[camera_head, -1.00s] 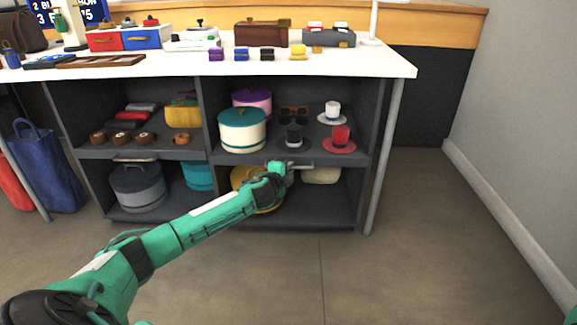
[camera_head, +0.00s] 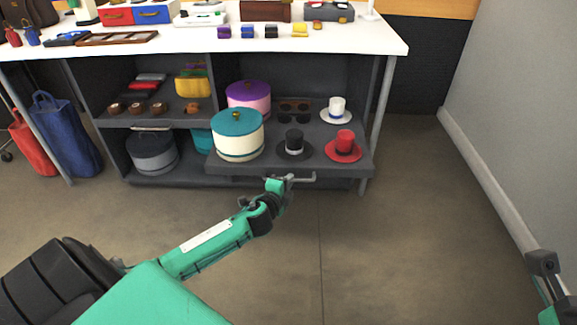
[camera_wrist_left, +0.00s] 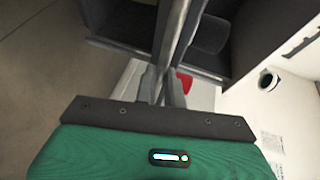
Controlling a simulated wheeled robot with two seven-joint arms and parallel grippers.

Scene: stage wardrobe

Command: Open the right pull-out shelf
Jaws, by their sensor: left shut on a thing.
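The right pull-out shelf (camera_head: 215,167) is a dark grey board under the white table, slid partly out toward me. It carries a teal-lidded white box, a purple box, sunglasses and small hats. Its metal bar handle (camera_head: 303,179) is at the front edge. My left gripper (camera_head: 284,181) is shut on this handle at its left part; its fingers close around a grey bar in the left wrist view (camera_wrist_left: 163,85). My right gripper (camera_head: 544,268) shows at the lower right edge, away from the shelf; its jaw state is unclear.
The left shelf (camera_head: 140,118) holds rolls, a yellow bag and dark items, and is in. Blue bag (camera_head: 65,135) and red bag (camera_head: 32,145) stand at left. A table leg (camera_head: 378,125) is right of the shelf. The floor in front is clear.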

